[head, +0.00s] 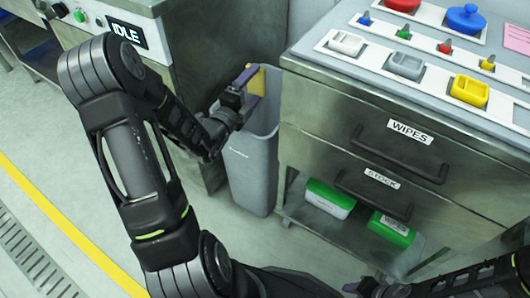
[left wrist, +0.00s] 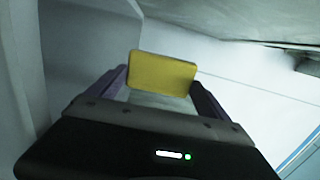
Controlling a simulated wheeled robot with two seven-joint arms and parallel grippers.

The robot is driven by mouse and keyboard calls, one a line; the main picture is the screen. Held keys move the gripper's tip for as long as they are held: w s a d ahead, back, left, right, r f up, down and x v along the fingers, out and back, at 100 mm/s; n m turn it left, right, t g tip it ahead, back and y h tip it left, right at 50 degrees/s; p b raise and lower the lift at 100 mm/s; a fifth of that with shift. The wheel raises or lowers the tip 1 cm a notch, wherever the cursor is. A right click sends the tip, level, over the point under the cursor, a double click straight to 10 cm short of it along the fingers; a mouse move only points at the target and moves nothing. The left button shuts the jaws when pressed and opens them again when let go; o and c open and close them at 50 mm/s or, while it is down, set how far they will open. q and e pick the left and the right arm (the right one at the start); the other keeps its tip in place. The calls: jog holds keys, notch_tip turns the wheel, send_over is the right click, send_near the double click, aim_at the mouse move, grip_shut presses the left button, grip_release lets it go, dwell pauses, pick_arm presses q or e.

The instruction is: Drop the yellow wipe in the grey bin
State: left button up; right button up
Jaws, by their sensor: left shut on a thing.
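The yellow wipe (left wrist: 162,74) is a flat yellow block held between the two fingers of my left gripper (left wrist: 163,92). In the head view the wipe (head: 257,80) shows partly behind the fingers of the left gripper (head: 247,88). The grey bin (head: 250,165) is tall and narrow, on the floor between the machine and the drawer cabinet. My left gripper is at the bin's open top, with the wipe over or just inside the mouth; I cannot tell the exact height.
The drawer cabinet (head: 330,120), with drawers labelled WIPES and STOCK, stands close right of the bin. Coloured trays and knobs sit on its top. Green-and-white boxes (head: 330,198) lie on its lower shelf. A machine marked IDLE (head: 127,32) stands to the left.

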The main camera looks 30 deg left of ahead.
pick_arm(q)
jog(key=o, duration=1.1)
jog(key=shift+o, duration=0.2)
jog(key=shift+r, duration=0.1)
notch_tip(320, 180, up, 10)
jog(key=p, duration=0.4)
